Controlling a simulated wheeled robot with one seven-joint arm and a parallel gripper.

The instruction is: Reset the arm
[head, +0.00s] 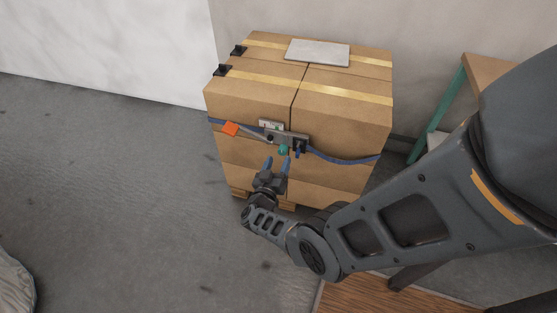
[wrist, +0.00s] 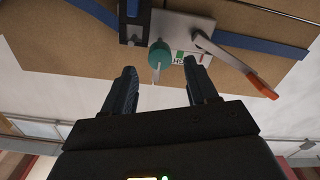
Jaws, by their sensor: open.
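My gripper (head: 277,165) is open and empty, its two blue-tipped fingers pointing at the front of a strapped cardboard box (head: 340,118). The wrist view also shows my gripper (wrist: 162,88), with a gap between the fingers. A grey metal buckle mechanism (head: 287,137) sits on the box front on a blue strap (head: 340,159). A teal knob (head: 283,149) on the mechanism lies just beyond the fingertips; in the wrist view the teal knob (wrist: 160,54) appears between and beyond them, apparently untouched. A lever with an orange end (head: 230,128) sticks out to the left.
The box stands on a wooden pallet (head: 240,193) near the wall. A grey plate (head: 317,53) lies on top, and black clips (head: 222,70) sit at its left edge. A table with a green leg (head: 440,110) is at the right. The floor at left (head: 110,170) is clear.

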